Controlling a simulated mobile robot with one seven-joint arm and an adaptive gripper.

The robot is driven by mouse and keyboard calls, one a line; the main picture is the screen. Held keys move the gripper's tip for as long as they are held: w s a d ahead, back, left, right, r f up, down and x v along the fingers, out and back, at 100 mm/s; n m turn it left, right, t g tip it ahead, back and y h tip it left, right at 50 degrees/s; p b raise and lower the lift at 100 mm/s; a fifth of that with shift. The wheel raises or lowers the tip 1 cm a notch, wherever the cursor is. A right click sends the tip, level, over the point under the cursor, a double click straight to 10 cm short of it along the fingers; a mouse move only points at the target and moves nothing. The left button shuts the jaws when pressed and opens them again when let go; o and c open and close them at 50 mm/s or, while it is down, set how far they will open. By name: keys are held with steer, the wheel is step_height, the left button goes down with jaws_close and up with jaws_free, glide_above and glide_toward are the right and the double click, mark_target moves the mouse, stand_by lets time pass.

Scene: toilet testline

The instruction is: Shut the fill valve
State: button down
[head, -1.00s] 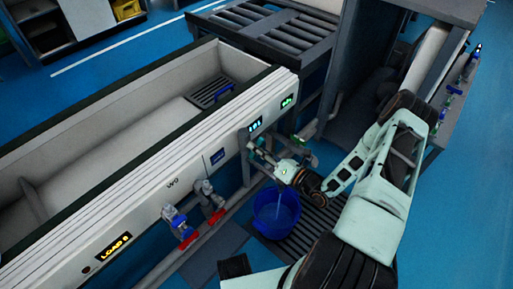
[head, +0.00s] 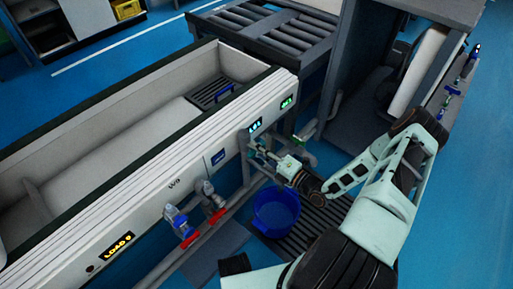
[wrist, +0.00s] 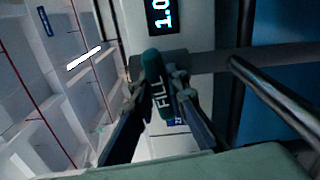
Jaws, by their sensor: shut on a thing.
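The fill valve's teal handle (wrist: 157,82), marked FILL, stands in the middle of the wrist view. My gripper (wrist: 155,92) is closed around it, one finger on each side. In the head view my gripper (head: 264,154) is at the pipework on the trough's front, near its right end; the handle there is too small to make out clearly. A blue bucket (head: 276,212) stands below on a slatted grate, and no water stream shows above it.
The long trough (head: 130,190) runs along the left. A lit display (wrist: 162,14) sits just above the handle. A metal pipe (wrist: 275,100) runs close on the right in the wrist view.

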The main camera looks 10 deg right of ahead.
steer(key=shift+m, duration=0.6)
steer(key=c, duration=1.9)
jaws_free()
steer(key=v, duration=1.2)
steer(key=shift+a, duration=0.1)
